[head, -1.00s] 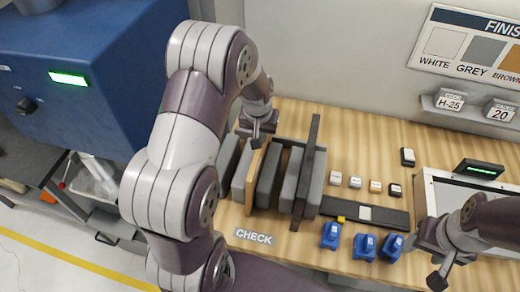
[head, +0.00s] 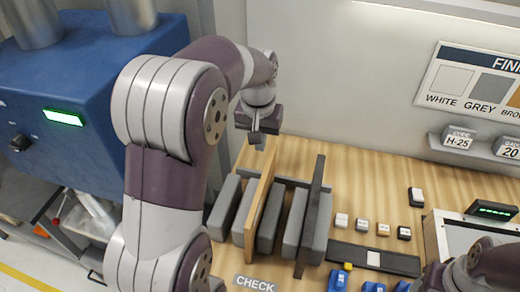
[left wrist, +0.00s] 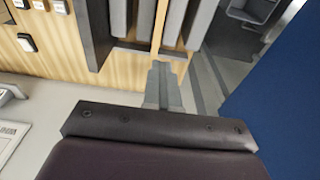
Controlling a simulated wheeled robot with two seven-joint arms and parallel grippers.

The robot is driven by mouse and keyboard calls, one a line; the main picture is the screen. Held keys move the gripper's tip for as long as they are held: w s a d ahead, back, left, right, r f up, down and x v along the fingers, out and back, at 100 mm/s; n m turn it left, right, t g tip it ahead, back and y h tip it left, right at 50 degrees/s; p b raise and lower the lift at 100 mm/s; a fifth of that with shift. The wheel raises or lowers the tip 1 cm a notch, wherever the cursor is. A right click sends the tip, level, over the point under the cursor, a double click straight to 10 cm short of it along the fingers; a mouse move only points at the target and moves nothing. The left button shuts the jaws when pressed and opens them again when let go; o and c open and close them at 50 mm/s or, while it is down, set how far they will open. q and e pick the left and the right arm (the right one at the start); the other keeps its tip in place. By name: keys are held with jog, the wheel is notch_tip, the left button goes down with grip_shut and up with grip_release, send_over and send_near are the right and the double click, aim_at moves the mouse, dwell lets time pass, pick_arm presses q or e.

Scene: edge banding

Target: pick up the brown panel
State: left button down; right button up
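The brown panel (head: 258,205) stands upright on edge in the rack, among grey panels. In the left wrist view a thin brown edge (left wrist: 158,28) shows between grey panels, beyond the fingers. My left gripper (head: 257,140) points down just above and left of the panel's far upper end. Its fingers (left wrist: 165,72) look close together, with nothing visible between them; it appears apart from the panel. My right arm (head: 475,268) is at the lower right, and its fingertips are not clearly visible.
Small blocks (head: 363,226), a dark strip (head: 375,259) and blue items (head: 338,280) lie to the right. A blue machine (head: 80,150) is at left.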

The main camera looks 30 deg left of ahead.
pick_arm(q)
jog(key=shift+s+d+r, duration=0.15)
jog(key=shift+s+r, duration=0.05)
jog(key=shift+r, duration=0.35)
jog(key=c, duration=0.8)
grip_release()
jog(key=shift+w+f, duration=0.1)
jog(key=shift+w, duration=0.1)
jog(key=o, duration=0.4)
jog(key=shift+s, duration=0.1)
pick_arm(e)
jog(key=shift+s+r, duration=0.2)
jog(key=shift+r, duration=0.1)
